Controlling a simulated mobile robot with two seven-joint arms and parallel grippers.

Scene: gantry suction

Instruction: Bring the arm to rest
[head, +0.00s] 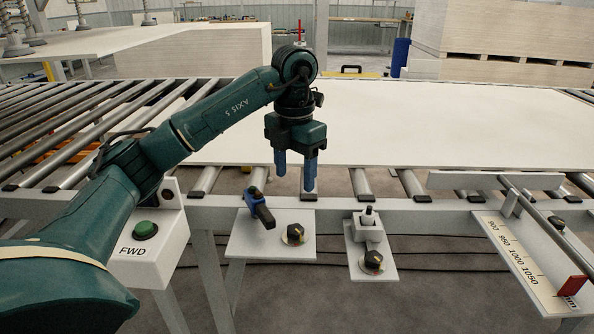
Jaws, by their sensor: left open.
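My left arm comes in from the left, teal, and its gripper (296,176) hangs pointing down with two blue fingers. The fingers are apart, with nothing between them. The gripper is above the front rail of the roller conveyor, in front of the white board (430,125). My right gripper is not in view.
A box with a green FWD button (145,230) stands beside my forearm. Plates with black knobs (295,233) and a small switch (368,217) hang along the front rail (400,203). A ruler plate with a red stop (573,286) is at right. Board stacks (510,70) stand behind.

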